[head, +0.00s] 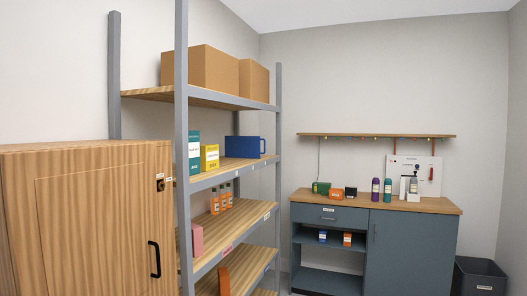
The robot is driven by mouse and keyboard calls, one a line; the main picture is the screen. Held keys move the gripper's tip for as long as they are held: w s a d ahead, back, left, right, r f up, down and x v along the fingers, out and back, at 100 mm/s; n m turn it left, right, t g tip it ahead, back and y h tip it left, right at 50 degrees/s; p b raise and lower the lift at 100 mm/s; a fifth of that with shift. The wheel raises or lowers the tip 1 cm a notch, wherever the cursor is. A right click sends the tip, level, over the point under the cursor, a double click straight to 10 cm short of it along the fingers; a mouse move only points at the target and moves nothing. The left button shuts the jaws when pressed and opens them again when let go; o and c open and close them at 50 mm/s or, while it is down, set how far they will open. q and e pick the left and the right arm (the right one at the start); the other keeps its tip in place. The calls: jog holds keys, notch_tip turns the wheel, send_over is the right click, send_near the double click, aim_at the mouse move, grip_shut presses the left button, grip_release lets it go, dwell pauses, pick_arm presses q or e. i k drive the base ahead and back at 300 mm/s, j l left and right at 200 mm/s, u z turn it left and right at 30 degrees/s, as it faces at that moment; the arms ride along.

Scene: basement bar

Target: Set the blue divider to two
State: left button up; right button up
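I cannot pick out a divider or a number setting for sure. A blue block-like object (244,147) with a loop at its right side stands on the second shelf of the grey rack, near the right end. A small blue item (322,236) sits on the open shelf of the grey-blue cabinet and is too small to make out. Neither of my grippers is in view.
A wooden cabinet (88,225) with a black handle (154,259) fills the near left. The shelf rack (181,120) holds cardboard boxes (213,68), cartons and orange bottles. The workbench (420,206) carries bottles and small devices. A dark bin (480,276) stands at right.

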aim_at(236, 147)
jog(key=i+l+u, duration=0.15)
jog(key=i, duration=0.35)
jog(key=i+l+u, duration=0.1)
jog(key=i+l, duration=0.15)
jog(key=i, duration=0.2)
jog(key=i+l+u, duration=0.15)
jog(key=i, duration=0.35)
jog(key=l, duration=0.1)
